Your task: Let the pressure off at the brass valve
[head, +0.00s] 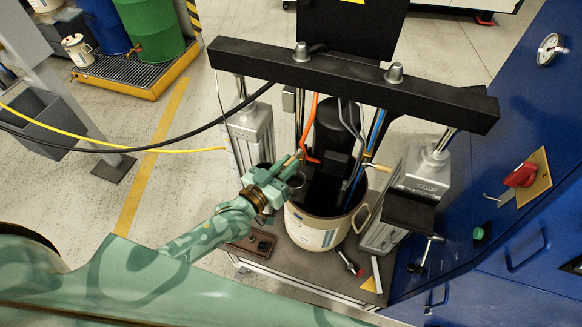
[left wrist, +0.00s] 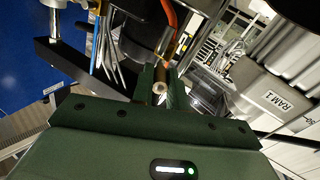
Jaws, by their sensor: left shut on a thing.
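My left gripper (head: 292,163) reaches in from the left, above the rim of the cream pail (head: 312,238) and beside the black pump body. In the left wrist view, my left gripper (left wrist: 162,88) is shut on a small brass cylindrical part, which I take for the brass valve (left wrist: 159,87); its end shows between the fingers. In the head view the fingers mostly hide this part. My right gripper is not in view.
A black crossbeam (head: 345,82) spans above the pump between two silver rams; one reads RAM 1 (left wrist: 283,103). Orange (head: 309,130) and blue hoses run close by the pump. A blue cabinet (head: 525,120) stands at right.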

